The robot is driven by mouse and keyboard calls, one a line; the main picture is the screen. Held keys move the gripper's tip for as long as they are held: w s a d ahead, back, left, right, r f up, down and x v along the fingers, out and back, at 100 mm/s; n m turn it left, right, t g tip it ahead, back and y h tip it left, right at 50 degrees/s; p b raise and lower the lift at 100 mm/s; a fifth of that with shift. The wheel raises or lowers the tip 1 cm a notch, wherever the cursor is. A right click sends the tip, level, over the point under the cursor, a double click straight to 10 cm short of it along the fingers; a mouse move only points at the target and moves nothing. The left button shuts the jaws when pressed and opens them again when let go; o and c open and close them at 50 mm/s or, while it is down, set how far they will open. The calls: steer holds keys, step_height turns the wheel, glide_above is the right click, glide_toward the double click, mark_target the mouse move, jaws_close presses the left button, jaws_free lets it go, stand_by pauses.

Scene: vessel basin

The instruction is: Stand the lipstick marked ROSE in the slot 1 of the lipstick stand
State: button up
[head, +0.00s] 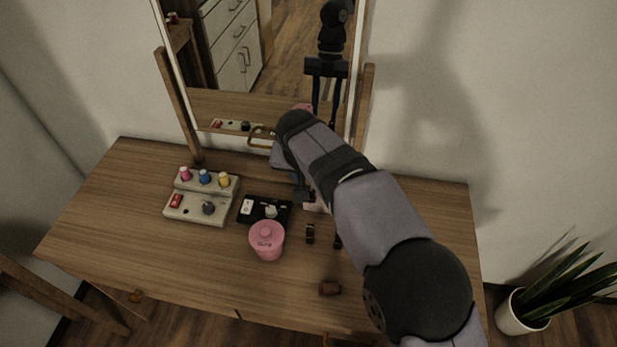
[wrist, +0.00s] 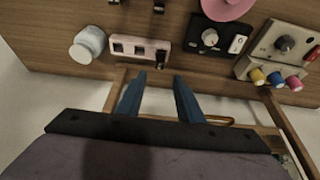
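The lipstick stand (wrist: 142,42) is a pale pink block with dark square slots in the wrist view. In the head view my arm hides most of it. A dark lipstick (wrist: 162,58) is at one end of the stand, apparently in a slot. Other dark lipsticks (head: 310,233) (wrist: 158,6) are on the table in front of the stand, one partly behind my arm. I cannot read ROSE on any of them. My gripper (wrist: 159,76) is open and empty, its blue fingers apart near the stand's lipstick end. In the head view the gripper is largely hidden by my arm.
A pink lidded jar (head: 267,241), a black box with a knob (head: 252,216) and a grey panel with coloured knobs (head: 196,208) stand left of the stand. A brown piece (head: 329,289) lies near the front edge. A white jar (wrist: 88,45) and the mirror (head: 262,60) are close by.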

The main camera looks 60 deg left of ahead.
steer(key=shift+s+d+r, duration=0.1)
steer(key=shift+r, duration=0.2)
steer(key=w+d+m+h, duration=0.2)
steer(key=w+d, duration=1)
steer(key=d, duration=0.1)
steer(key=w+d+m+g, duration=0.1)
steer(key=w+d, duration=0.2)
steer(key=d, duration=0.7)
steer(key=w+d+m, duration=0.1)
steer(key=w+d, duration=0.2)
steer(key=d, duration=0.8)
steer(key=s+d+f+m+g+h, duration=0.1)
steer(key=s+d+m, duration=0.15)
steer(key=d, duration=0.55)
steer(key=s+d+f+m, duration=0.1)
steer(key=s+d, duration=0.2)
steer(key=d, duration=0.6)
steer(key=s+d+f+m+g, duration=0.1)
steer(key=s+d+f, duration=0.1)
steer(key=s+d, duration=0.6)
steer(key=shift+s+f, duration=0.15)
steer(key=shift+s, duration=0.25)
steer(key=shift+m, duration=0.25)
step_height(320, 180, up, 4)
steer(key=p, duration=0.3)
steer(key=shift+f+p, duration=0.25)
steer(key=shift+p, duration=0.05)
